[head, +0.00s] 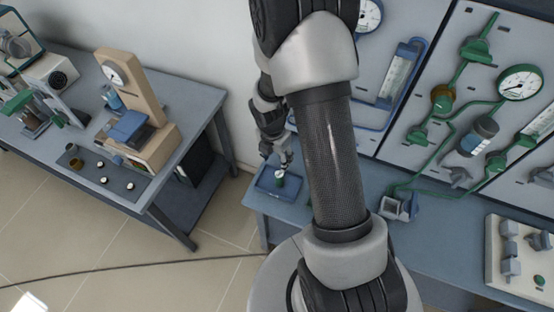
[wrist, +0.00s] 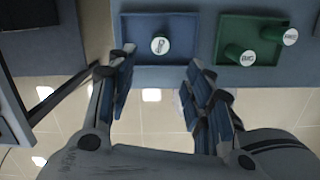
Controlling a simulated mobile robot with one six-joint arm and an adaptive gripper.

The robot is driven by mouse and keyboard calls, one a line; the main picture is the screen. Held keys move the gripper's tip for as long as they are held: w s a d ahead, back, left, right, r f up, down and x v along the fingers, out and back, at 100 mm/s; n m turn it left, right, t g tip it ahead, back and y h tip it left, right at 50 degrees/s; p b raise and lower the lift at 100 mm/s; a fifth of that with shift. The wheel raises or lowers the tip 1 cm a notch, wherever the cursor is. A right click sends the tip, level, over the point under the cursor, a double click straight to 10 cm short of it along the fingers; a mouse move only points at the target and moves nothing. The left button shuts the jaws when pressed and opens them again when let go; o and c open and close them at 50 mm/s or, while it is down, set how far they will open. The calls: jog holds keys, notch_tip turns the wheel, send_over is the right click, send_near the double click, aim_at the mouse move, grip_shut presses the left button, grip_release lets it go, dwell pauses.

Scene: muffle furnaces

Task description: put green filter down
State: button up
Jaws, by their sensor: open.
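A green filter with a white marked top (wrist: 160,46) stands upright in a blue tray (wrist: 132,30) in the wrist view. In the head view the green filter (head: 280,180) is in the blue tray (head: 266,187) at the bench's left end, just below my gripper (head: 284,163). In the wrist view my gripper (wrist: 160,62) is open. Its fingertips are on either side of the filter's line, with nothing held between them. Whether the fingers still touch the filter cannot be told.
A green tray (wrist: 232,62) beside the blue one holds two green cylinders with white tops (wrist: 240,55) (wrist: 279,36). A wall panel with green pipes and gauges (head: 519,82) rises behind the bench. Another bench (head: 190,128) stands at left, with floor between.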

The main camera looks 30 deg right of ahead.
jog(key=s+a+r+m+t, duration=0.15)
jog(key=r+m, duration=0.35)
jog(key=r, duration=0.5)
jog(key=s+a+r+m+t, duration=0.1)
jog(key=s+a+r+m, duration=0.3)
jog(key=r, duration=0.6)
jog(key=s+a+r+m, duration=0.2)
jog(key=s+r+m, duration=0.3)
jog(key=s+m, duration=0.1)
jog(key=s+a+r+m+t+y, duration=0.1)
jog(key=s+a+r+m, duration=0.2)
jog(key=s+r+m, duration=0.2)
jog(key=s+m, duration=0.2)
jog(key=m, duration=0.1)
jog(key=shift+s+a+r, duration=0.3)
jog(key=shift+r, duration=0.05)
jog(key=shift+t, duration=0.25)
jog(key=shift+f+b, duration=0.3)
jog(key=shift+b, duration=0.05)
jog(key=shift+d, duration=0.1)
